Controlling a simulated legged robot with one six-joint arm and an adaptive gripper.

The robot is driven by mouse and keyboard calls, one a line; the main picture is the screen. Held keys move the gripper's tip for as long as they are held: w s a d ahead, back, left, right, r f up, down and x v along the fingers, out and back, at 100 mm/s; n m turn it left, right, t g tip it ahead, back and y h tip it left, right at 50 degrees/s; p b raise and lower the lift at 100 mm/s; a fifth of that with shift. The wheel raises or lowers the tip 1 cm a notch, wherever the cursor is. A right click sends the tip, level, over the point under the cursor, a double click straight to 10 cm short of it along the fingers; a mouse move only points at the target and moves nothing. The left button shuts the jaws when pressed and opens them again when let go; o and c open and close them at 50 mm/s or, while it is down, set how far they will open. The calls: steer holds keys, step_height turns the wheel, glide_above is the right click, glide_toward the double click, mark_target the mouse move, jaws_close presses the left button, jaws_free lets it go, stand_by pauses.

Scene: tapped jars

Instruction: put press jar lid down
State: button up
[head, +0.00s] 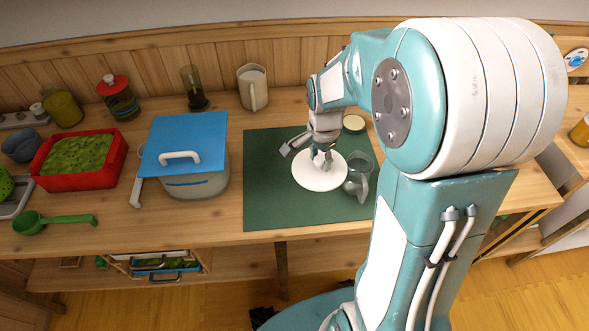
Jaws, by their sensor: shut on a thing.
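My gripper (322,163) points down over a round white plate-like disc (312,183) on the dark green mat (268,205). Its fingers are shut on a small greyish thing, which I take to be the press jar lid; the fingers mostly hide it. I cannot tell whether it touches the white disc. A grey, see-through jar with a handle (358,178) stands at the right edge of the disc, close beside my gripper. A small cream round piece with a dark rim (354,123) lies behind, at the back of the mat.
Left of the mat stands a grey pot with a blue board (185,138) on it. A red tray (110,160) of green stuff is further left. A white jug (253,88) and a dark glass jar (193,90) stand behind. The mat's left part is clear.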

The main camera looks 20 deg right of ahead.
steer(key=w+a+f, duration=0.1)
steer(key=f, duration=0.1)
steer(key=w+a+f, duration=0.4)
steer(key=f, duration=0.1)
steer(key=shift+w, duration=0.2)
steer(key=shift+w+f, duration=0.1)
steer(key=shift+f, duration=1.5)
steer(key=shift+f, duration=0.15)
steer(key=o, duration=1.1)
step_height(320, 180, up, 12)
steer(key=f, duration=0.1)
steer(key=s+r+n+t, duration=0.2)
steer(key=s+r+n, duration=0.2)
steer(key=s, duration=0.3)
steer(key=s+r+n+t, duration=0.1)
steer(key=s+r+n, duration=0.4)
steer(key=s+r, duration=0.1)
steer(key=s+r+n+t, duration=0.2)
steer(key=s+r+n, duration=0.2)
steer(key=s, duration=0.4)
steer(key=shift+s+a+r+n+t, duration=0.1)
steer(key=shift+r+n+t, duration=0.25)
steer(key=shift+r, duration=0.2)
